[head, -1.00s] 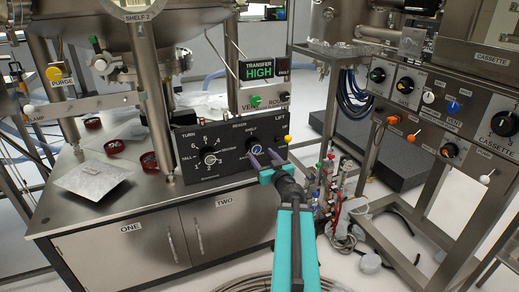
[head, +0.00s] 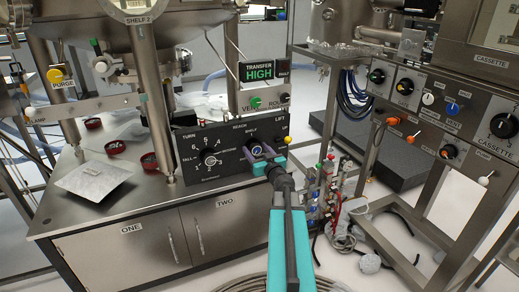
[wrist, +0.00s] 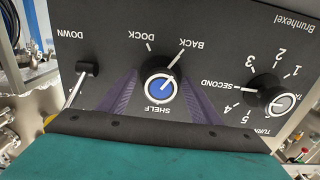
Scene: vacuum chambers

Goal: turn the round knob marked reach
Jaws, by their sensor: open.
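The round knob under the reach label (head: 256,148) has a blue cap with a white ring and sits on the black control panel (head: 225,138). In the wrist view, upside down, the knob (wrist: 160,85) has dock, back and shelf markings around it. A white line on its cap slants toward the upper right, on the back side. My gripper (head: 261,153) is open at the panel. In the wrist view its two purple fingers (wrist: 158,98) stand on either side of the knob, with a gap to each. I cannot tell how deep the fingertips reach.
The numbered turn knob (head: 209,158) sits left of the reach knob, and close to one finger in the wrist view (wrist: 276,101). The lift lever (wrist: 80,86) is on the other side. A second panel (head: 440,115) stands at the right. Red-rimmed dishes (head: 115,147) lie on the bench.

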